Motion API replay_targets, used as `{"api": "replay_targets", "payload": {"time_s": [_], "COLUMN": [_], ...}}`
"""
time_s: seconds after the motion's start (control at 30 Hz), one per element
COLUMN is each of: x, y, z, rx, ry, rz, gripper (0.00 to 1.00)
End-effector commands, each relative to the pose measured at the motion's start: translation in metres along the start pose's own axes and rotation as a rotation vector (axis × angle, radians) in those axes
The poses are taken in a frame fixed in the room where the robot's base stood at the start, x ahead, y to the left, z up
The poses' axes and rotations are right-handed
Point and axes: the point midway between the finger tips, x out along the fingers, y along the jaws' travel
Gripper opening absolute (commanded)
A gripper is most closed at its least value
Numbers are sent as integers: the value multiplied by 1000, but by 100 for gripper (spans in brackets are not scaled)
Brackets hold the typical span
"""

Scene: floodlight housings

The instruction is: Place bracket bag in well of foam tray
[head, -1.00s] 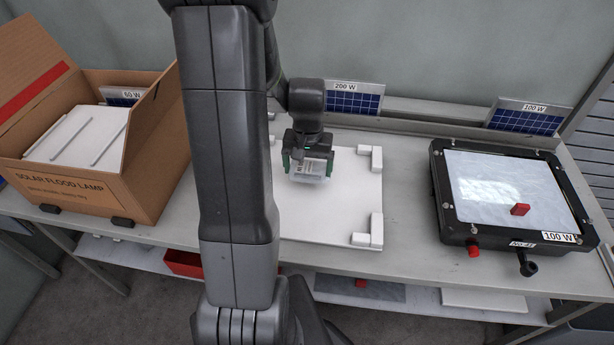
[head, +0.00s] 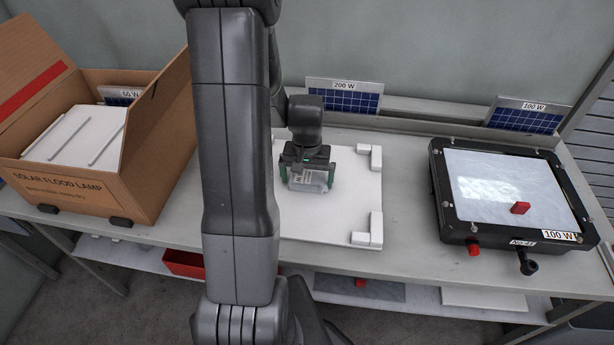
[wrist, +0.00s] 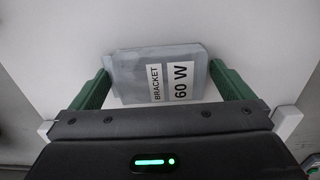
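The bracket bag (head: 308,182) is a pale grey, translucent packet. In the wrist view the bag (wrist: 135,75) carries a label reading BRACKET 60 W. My gripper (head: 307,175) has a green finger on each side of the bag, both against its edges, and is shut on it. The white slab with raised corner blocks (head: 335,215) on the bench looks like the foam tray. No well is visible, and my arm hides the slab's left side.
An open cardboard box (head: 85,195) with white panels stands at left. Solar panels marked 200 W (head: 345,98) and 100 W (head: 525,118) lean at the back. Bench between slab and housing is clear.

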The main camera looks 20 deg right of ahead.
Motion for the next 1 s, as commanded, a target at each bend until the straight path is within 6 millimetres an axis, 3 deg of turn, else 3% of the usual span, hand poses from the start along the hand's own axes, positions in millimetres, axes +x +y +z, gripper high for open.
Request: {"api": "replay_targets", "payload": {"time_s": [0.27,0.7,1.0], "x": [-20,-106,-124], "y": [0,0,0], "z": [-1,-1,0], "rx": [0,0,0], "ry": [4,5,0], "rz": [0,0,0], "gripper": [100,100,100]}}
